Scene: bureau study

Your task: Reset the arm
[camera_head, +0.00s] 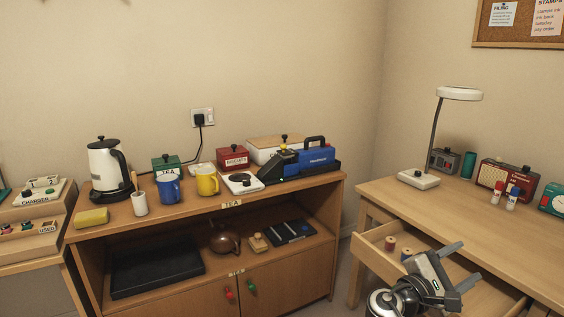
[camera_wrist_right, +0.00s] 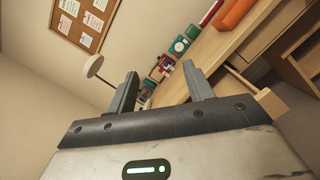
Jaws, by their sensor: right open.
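My right gripper (camera_head: 461,266) is at the lower right of the head view, over the open desk drawer (camera_head: 372,246) as seen from there. Its two grey fingers are spread apart with nothing between them. The fingers also show in the right wrist view (camera_wrist_right: 160,74), open and empty, with the tilted desk beyond. The gripper and wrist hide part of the drawer, so I cannot tell its height above it. My left gripper is not in view.
Two spools (camera_head: 390,243) lie in the drawer. The desk (camera_head: 440,205) bears a lamp (camera_head: 419,179), a red box (camera_head: 490,174) and small bottles. A tea cabinet (camera_head: 232,203) at left holds a kettle (camera_head: 104,165) and mugs. Desk space near the gripper is clear.

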